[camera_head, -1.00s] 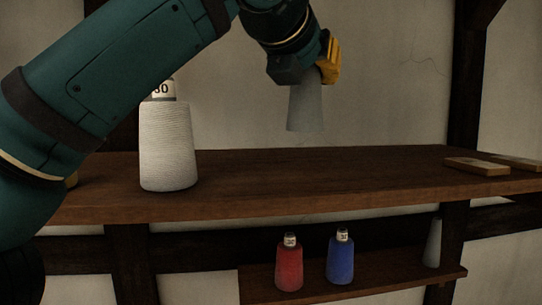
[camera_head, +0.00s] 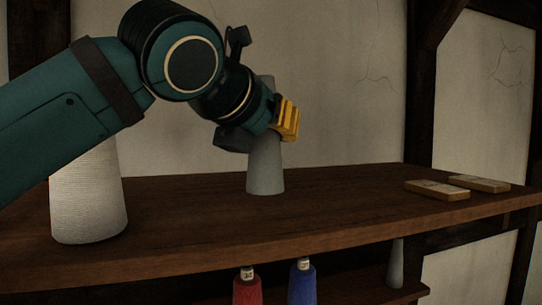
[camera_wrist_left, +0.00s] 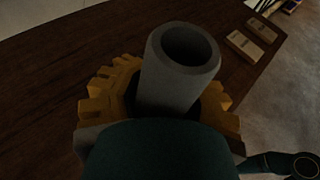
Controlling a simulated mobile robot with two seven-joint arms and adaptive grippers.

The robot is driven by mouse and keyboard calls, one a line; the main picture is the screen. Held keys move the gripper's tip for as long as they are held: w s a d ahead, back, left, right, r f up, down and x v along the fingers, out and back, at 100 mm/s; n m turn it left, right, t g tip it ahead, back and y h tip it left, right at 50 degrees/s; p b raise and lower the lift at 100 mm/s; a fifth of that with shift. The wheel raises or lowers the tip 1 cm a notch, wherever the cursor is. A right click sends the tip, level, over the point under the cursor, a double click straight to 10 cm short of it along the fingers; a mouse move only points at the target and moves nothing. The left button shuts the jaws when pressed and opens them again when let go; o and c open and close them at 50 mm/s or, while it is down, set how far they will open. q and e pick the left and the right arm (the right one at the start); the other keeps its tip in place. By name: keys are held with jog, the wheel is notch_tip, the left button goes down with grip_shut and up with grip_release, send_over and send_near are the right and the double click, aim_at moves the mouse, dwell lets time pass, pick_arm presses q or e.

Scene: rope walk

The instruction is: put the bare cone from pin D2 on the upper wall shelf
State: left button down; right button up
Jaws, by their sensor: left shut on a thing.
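The bare cone (camera_head: 266,173) is plain grey with no yarn. It is upright at the upper wall shelf (camera_head: 340,205), its wide base at or very close to the board near the middle. My left gripper (camera_head: 262,135) is shut around its upper part, with a yellow finger pad on the right side. In the left wrist view, the cone (camera_wrist_left: 170,85) shows its hollow open top between the yellow pads. My right gripper does not show.
A large white yarn cone (camera_head: 88,200) stands left on the upper shelf, partly behind my arm. Two flat tan blocks (camera_head: 437,190) (camera_head: 480,183) lie at the right.

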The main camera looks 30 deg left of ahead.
aim_at(272, 150)
pick_arm(q)
jog(key=shift+f+b, duration=0.35)
jog(key=shift+f, duration=1.35)
jog(key=c, duration=0.6)
grip_release()
jog(key=shift+f, duration=0.1)
jog(key=shift+s+r, duration=0.1)
jog(key=shift+r, duration=0.1)
jog(key=v, duration=1.2)
